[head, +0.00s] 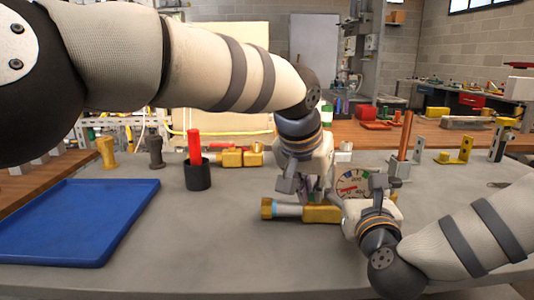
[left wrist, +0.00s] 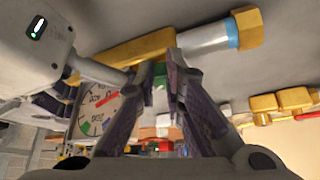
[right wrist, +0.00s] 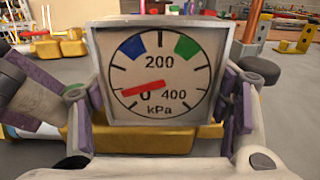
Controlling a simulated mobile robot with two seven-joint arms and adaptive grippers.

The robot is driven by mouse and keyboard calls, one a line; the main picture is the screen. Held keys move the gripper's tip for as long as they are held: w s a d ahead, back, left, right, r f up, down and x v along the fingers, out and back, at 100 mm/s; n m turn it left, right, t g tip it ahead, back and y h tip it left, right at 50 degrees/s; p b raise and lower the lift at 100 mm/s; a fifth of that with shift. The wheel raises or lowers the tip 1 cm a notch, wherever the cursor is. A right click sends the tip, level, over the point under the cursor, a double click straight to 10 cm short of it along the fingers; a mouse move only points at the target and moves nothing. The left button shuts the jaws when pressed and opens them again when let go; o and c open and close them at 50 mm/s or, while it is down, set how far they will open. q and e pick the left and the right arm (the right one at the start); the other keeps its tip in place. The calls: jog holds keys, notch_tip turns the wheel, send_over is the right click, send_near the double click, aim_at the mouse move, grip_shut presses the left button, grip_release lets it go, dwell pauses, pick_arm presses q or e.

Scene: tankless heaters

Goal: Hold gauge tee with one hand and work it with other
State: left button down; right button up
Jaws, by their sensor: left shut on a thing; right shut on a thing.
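The gauge tee has a brass body (head: 322,214) with a pale sleeve and blue band, lying along the bench top. Its square gauge (right wrist: 160,75) has a red needle low at the left, near the 0, with blue and green marks. My right gripper (head: 356,183) is shut on the gauge, a finger on each side in the right wrist view. My left gripper (left wrist: 165,75) points down beside the gauge and is shut on a small green part (left wrist: 159,76) next to the brass body. The left fingers partly hide that part.
A blue tray (head: 80,215) lies at the left. A black cup (head: 197,174) with a red-handled tool stands behind the tee, near brass fittings (head: 240,158). An orange rod (head: 405,135) stands at the right. The front of the bench is clear.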

pick_arm(q)
jog(key=shift+s+d+f, duration=0.25)
jog(key=shift+s+f, duration=0.2)
jog(key=shift+s, duration=0.15)
jog(key=shift+w+a+r, duration=0.6)
jog(key=shift+a+r, duration=0.55)
jog(key=shift+r, duration=2.55)
jog(key=shift+f, duration=3.45)
jog(key=shift+w+d, duration=0.25)
jog(key=shift+w, duration=0.05)
jog(key=shift+s+d, duration=0.1)
jog(key=shift+d, duration=0.1)
